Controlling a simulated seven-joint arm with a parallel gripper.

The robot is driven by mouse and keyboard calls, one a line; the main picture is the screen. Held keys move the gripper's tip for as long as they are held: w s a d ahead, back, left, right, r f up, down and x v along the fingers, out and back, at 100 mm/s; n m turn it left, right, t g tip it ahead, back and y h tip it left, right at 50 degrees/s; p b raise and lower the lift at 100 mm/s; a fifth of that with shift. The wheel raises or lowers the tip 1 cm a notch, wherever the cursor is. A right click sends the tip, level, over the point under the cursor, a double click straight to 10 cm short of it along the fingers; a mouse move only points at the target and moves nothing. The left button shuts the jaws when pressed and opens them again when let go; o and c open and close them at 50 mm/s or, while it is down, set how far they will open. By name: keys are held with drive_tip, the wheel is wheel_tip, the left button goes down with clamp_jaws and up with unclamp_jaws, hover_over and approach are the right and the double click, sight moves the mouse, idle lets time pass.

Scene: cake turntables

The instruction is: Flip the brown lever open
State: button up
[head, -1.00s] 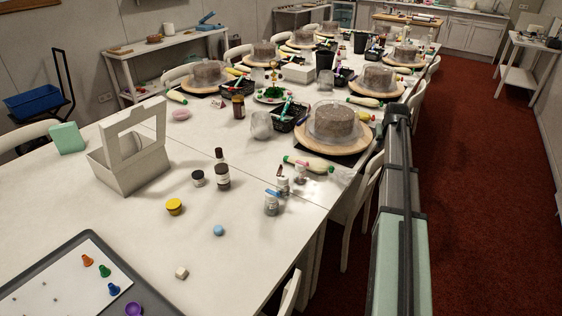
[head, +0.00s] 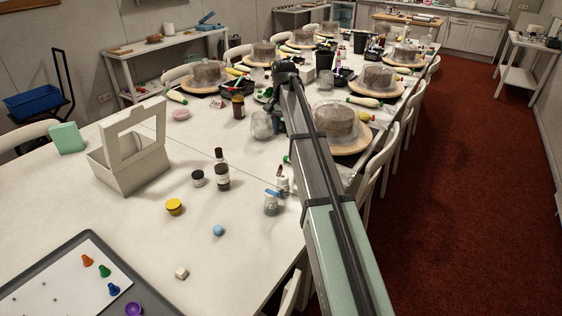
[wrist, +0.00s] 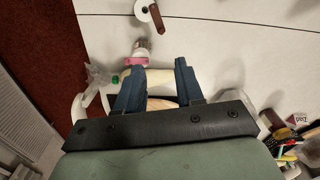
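In the wrist view, a small brown lever (wrist: 157,19) sticks out beside a round white cap (wrist: 143,11) at the top edge. In the head view, a small jar with a brownish-red upright part (head: 283,179) stands near the table's right edge; it looks like the same thing. My gripper (wrist: 156,68) is open, its two blue fingers apart and nothing held between them. The lever lies beyond the fingertips, not touching them.
A jar with a pink top (wrist: 138,55) stands just beyond the left finger. A jar with a blue lever (head: 271,203) and a dark bottle (head: 222,172) stand near the lever jar. A cake on a turntable (head: 352,137) is beside my arm.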

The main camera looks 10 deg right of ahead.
approach(280, 170)
drive_tip(key=f, duration=0.2)
drive_tip(key=w+f, duration=0.1)
drive_tip(key=f, duration=0.3)
drive_tip(key=shift+w+d+f, duration=0.2)
drive_tip(key=shift+w+f, duration=0.15)
drive_tip(key=shift+f, duration=0.05)
drive_tip(key=shift+c, duration=0.5)
clamp_jaws()
